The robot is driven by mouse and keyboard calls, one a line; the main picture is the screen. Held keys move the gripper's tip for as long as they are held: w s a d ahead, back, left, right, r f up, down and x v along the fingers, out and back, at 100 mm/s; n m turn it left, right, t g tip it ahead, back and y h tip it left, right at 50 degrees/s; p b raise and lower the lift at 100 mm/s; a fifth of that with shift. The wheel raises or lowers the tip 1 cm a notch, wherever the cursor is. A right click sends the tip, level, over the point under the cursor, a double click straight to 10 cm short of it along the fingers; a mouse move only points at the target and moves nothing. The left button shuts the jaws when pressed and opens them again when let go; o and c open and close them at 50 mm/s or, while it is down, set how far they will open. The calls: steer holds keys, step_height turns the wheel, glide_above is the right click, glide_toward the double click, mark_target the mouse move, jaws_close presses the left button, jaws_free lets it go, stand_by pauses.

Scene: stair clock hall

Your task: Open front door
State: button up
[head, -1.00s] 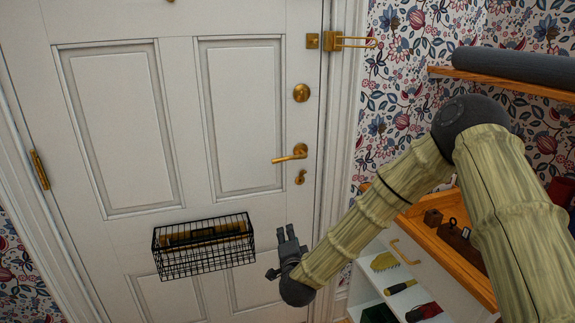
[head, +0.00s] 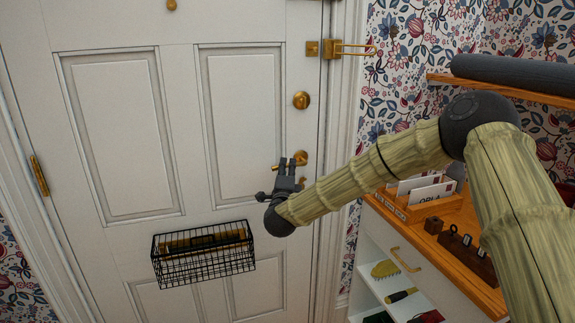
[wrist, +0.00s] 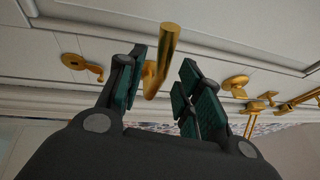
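The white panelled front door (head: 240,120) stands closed in its frame. Its brass lever handle (head: 303,157) is at the right edge, partly hidden behind my fingers. My gripper (head: 287,161) is at the lever in the head view, pointing up along the door. In the wrist view the lever (wrist: 165,45) lies between the two dark green finger pads of my gripper (wrist: 161,62). The fingers are apart, with a gap clear on the right side; contact on the left cannot be told. A brass round lock (head: 301,100) sits above the handle.
A brass swing-bar guard (head: 340,48) is at the top right of the door. A black wire basket (head: 203,254) hangs low on the door. A cabinet (head: 400,262) with a letter holder stands to the right, under a wooden shelf (head: 510,87).

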steer(key=shift+x, duration=1.4)
jaws_close()
